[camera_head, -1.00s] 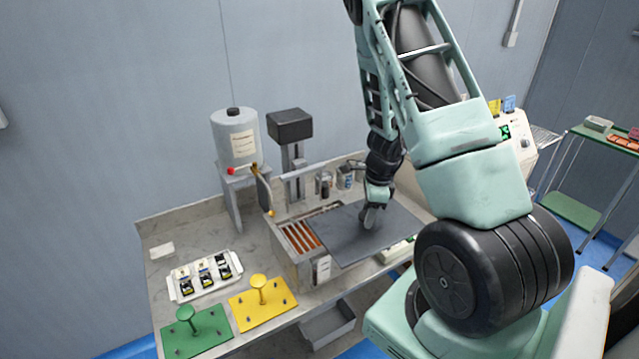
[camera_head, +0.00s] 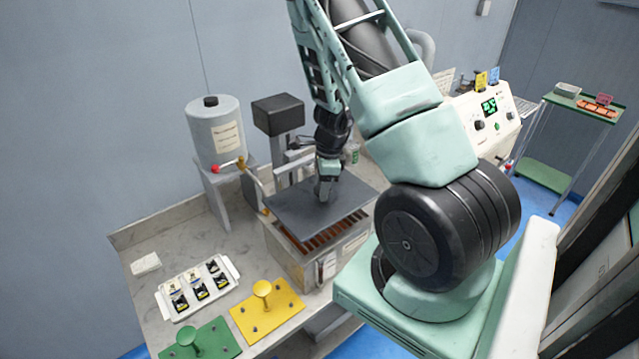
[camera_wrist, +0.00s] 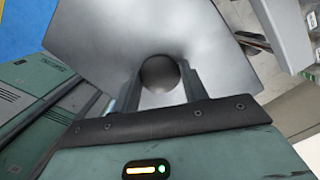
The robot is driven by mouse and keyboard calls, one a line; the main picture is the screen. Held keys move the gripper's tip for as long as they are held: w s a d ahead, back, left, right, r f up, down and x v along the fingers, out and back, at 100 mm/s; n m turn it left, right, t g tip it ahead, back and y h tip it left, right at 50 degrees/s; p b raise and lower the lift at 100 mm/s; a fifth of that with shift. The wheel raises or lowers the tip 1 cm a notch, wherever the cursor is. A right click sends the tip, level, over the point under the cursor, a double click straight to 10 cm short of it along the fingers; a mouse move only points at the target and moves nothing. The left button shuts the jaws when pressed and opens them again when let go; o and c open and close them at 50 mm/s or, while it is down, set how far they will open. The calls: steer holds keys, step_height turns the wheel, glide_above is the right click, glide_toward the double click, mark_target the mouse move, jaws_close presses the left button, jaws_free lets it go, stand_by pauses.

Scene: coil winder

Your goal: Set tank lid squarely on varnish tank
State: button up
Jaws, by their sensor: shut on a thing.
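The tank lid (camera_head: 296,212) is a flat dark grey plate. My gripper (camera_head: 325,192) is shut on the knob at its middle. In the wrist view the lid (camera_wrist: 215,45) spreads beyond the fingers, and the round dark knob (camera_wrist: 160,74) sits between the fingertips (camera_wrist: 160,82). The varnish tank (camera_head: 292,263) is a grey box on the bench below the lid. The lid covers most of its opening but looks shifted toward the back, and orange-brown slats show along the front. I cannot tell whether the lid touches the rim.
A grey canister (camera_head: 213,135) on a stand and a dark-topped column (camera_head: 278,115) rise behind the tank. A white tray (camera_head: 197,287), yellow plate (camera_head: 267,308) and green plate (camera_head: 205,341) lie at front left.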

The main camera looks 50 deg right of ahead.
mark_target(323, 204)
steer(key=shift+f+b, duration=2.9)
steer(key=shift+f, duration=0.5)
steer(key=shift+f+b, duration=0.9)
steer(key=shift+b, duration=0.05)
steer(key=o, duration=1.4)
steer(key=shift+r, duration=0.1)
steer(key=r, duration=0.5)
steer(key=s+d+r, duration=0.1)
steer(key=r, duration=1.1)
steer(key=shift+s+d+r+p, duration=0.1)
steer(key=shift+s+d+p, duration=0.15)
steer(key=shift+p, duration=0.05)
